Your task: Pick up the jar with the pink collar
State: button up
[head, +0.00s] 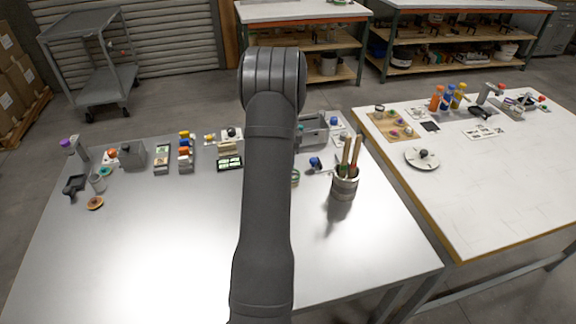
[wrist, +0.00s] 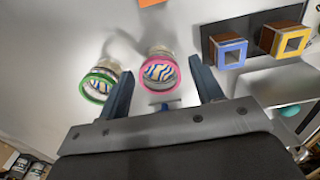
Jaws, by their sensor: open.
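The jar with the pink collar (wrist: 143,77) is in the wrist view, with a blue, white and gold striped pattern inside its round mouth. My gripper (wrist: 161,66) is open, one finger on each side of this jar in the picture. Gaps show between the collar and both fingers, and nothing is held. A jar with a green collar (wrist: 87,90) and a similar striped pattern is just outside the left finger. In the head view my arm hides my gripper, and I cannot make out the pink collar there.
A blue-rimmed square holder (wrist: 232,54) and a yellow-rimmed one (wrist: 291,42) are right of my right finger. In the head view a pot of brushes (head: 344,187) stands right of my arm. The metal table's front left (head: 150,260) is clear.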

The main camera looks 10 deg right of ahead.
jog(key=shift+f, duration=0.8)
jog(key=c, duration=1.1)
jog(key=shift+o, duration=0.2)
jog(key=shift+r, duration=0.2)
